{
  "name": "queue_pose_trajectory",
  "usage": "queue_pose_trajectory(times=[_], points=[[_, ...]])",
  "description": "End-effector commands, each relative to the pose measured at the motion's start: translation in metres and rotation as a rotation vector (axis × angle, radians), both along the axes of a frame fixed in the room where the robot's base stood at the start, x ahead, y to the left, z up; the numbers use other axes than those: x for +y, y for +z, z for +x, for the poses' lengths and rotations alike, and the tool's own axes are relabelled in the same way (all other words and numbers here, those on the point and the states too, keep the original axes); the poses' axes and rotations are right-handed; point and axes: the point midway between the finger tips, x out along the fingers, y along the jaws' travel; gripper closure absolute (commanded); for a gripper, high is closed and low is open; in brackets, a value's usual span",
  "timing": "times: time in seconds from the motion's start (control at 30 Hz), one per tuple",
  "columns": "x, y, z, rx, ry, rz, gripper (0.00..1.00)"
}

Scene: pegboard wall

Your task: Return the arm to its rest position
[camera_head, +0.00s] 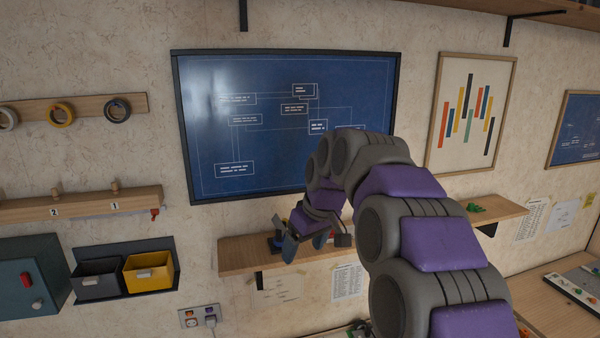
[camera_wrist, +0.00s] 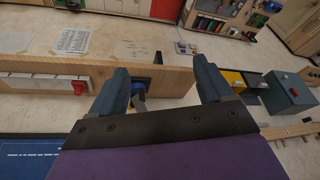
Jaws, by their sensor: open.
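My arm, purple and grey, reaches up and bends over in front of the wall in the head view. My gripper (camera_head: 305,243) hangs at its end in front of a small wooden shelf (camera_head: 240,257), below the dark blue framed board. In the wrist view my gripper (camera_wrist: 163,82) has its two blue fingers spread apart with nothing held between them. A small blue thing (camera_wrist: 139,86) on the shelf shows just beside the left finger, partly hidden by it. I cannot tell whether they touch.
The blue board (camera_head: 250,120) hangs behind the arm. A wooden rail (camera_head: 80,203) with pegs, a grey bin (camera_head: 98,280) and a yellow bin (camera_head: 149,272) are at the left. Another shelf (camera_head: 490,212) and a desk (camera_head: 540,292) are at the right.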

Motion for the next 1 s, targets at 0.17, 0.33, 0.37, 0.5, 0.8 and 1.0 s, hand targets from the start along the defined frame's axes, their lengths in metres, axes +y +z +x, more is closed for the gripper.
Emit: queue_pose_trajectory(times=[0.17,0.33,0.37,0.5,0.8,1.0], points=[[-0.012,-0.026,-0.032,0.047,-0.046,-0.010,0.20],[-0.031,-0.064,-0.082,0.114,-0.120,-0.029,0.20],[-0.035,-0.073,-0.093,0.128,-0.136,-0.035,0.20],[-0.053,-0.113,-0.145,0.188,-0.218,-0.061,0.20],[-0.093,-0.208,-0.264,0.314,-0.408,-0.126,0.20],[-0.115,-0.276,-0.346,0.397,-0.541,-0.172,0.20]])
